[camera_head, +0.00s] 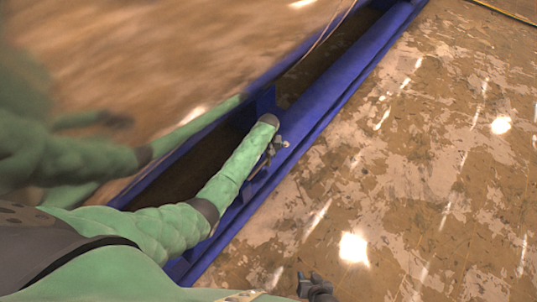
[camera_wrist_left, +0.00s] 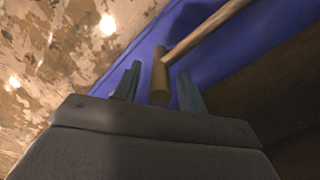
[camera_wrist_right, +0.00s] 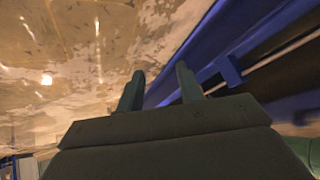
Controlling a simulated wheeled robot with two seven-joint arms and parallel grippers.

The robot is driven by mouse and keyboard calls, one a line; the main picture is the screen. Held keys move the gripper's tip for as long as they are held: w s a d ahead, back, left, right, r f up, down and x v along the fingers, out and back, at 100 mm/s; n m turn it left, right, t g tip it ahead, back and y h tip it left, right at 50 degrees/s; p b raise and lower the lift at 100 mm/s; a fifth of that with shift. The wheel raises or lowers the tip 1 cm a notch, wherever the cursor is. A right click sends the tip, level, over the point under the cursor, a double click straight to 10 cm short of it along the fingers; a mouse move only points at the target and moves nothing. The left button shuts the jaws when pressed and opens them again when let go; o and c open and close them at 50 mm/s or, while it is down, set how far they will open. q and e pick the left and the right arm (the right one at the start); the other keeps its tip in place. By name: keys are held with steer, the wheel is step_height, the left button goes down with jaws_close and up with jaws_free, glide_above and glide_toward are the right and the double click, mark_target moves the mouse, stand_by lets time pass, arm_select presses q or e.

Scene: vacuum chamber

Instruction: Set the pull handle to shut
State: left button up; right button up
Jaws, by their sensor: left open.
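The pull handle (camera_wrist_left: 160,78) shows in the left wrist view as a short brown cylinder with a paler rod (camera_wrist_left: 207,30) running up to the right, against a blue surface. My left gripper (camera_wrist_left: 159,88) is open, with one finger on each side of the handle and visible gaps beside it. In the head view my left gripper (camera_head: 273,149) is at the blue frame, and I cannot make out the handle there. My right gripper (camera_wrist_right: 159,87) is open and empty; in the head view it shows at the bottom edge (camera_head: 316,289), over the floor.
A long blue frame (camera_head: 333,86) with a dark recess runs diagonally across the head view. A shiny brown panel (camera_head: 180,55) on its left mirrors my green arm. The worn, patchy floor (camera_head: 420,170) on the right is clear.

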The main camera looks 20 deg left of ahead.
arm_select(q)
steer(key=shift+f, duration=0.25)
arm_select(e)
steer(key=shift+f, duration=0.2)
